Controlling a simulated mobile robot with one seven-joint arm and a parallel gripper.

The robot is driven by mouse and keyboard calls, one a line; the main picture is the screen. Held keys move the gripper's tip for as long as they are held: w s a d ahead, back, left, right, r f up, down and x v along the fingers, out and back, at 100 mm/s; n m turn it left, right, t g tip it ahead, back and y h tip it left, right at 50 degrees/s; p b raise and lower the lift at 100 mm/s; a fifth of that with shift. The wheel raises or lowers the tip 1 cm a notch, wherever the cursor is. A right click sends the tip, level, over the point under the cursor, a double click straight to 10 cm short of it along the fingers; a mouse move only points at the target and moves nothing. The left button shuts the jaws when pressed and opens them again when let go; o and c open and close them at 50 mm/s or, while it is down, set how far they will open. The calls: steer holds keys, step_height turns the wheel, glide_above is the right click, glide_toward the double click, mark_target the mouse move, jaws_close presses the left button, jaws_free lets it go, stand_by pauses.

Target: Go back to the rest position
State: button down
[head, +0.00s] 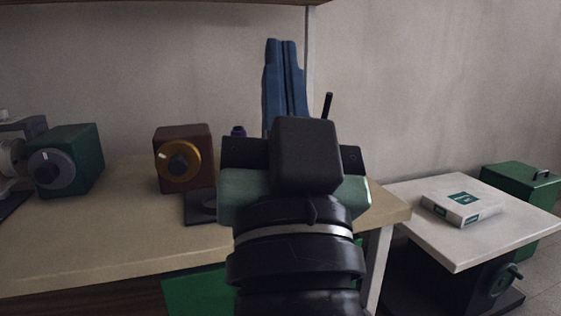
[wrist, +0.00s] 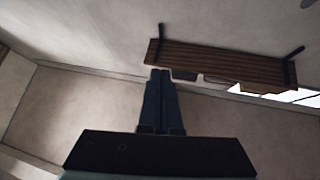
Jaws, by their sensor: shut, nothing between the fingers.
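My gripper (head: 281,44) is raised in front of the wall and points upward, with its blue fingers pressed together and nothing between them. In the wrist view my gripper (wrist: 160,73) also shows its two blue fingers side by side and touching. My arm and wrist fill the lower middle of the head view and hide part of the workbench (head: 120,232).
A green box with a grey dial (head: 85,155) and a brown box with a yellow dial (head: 180,178) stand on the bench. A small table (head: 455,252) at right bears a white box (head: 460,209). A wooden shelf (wrist: 220,62) hangs on the wall.

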steer(key=s+r+n+t+h, duration=0.1)
steer(key=s+r+t, duration=0.1)
steer(key=s+r, duration=0.35)
step_height(320, 180, up, 36)
steer(key=p, duration=3.8)
steer(key=shift+w, duration=0.4)
steer(key=shift+a+r, duration=0.1)
